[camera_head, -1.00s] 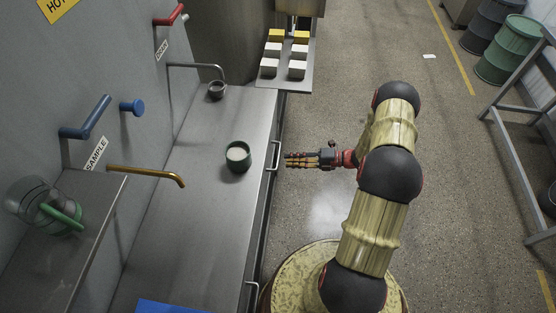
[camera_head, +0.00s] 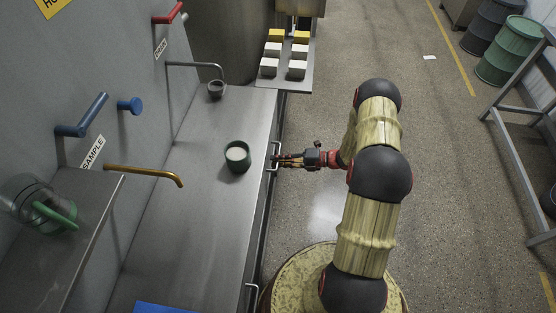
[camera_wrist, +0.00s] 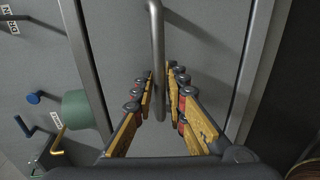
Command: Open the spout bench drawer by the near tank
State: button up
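The spout bench (camera_head: 215,205) is a long steel counter along the wall. A metal bar handle (camera_head: 274,157) is on its front face beside the green cup, and the drawer it belongs to looks closed. My gripper (camera_head: 279,160) is at this handle, reaching in from the right. In the wrist view, the handle (camera_wrist: 156,40) runs down between my two parted fingers (camera_wrist: 160,84), one on each side. The fingers are open and do not look clamped on the bar. The grey drawer front (camera_wrist: 112,45) lies behind the handle.
A green cup with pale contents (camera_head: 237,156) stands on the bench near the edge. A second handle (camera_head: 252,296) is nearer on the front. A tray with white and yellow blocks (camera_head: 286,72) juts out beyond the bench.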

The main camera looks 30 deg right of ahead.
grip_shut()
dwell(0.4)
jog(key=shift+d, duration=0.1)
jog(key=f+v, duration=0.2)
jog(key=v, duration=0.9)
jog(key=f+v, duration=0.2)
jog(key=v, duration=1)
jog(key=shift+s+d+f, duration=0.3)
jog(key=shift+d+f, duration=0.05)
jog(key=shift+o, duration=1.7)
grip_release()
jog(key=shift+d, duration=0.1)
jog(key=v, duration=1.2)
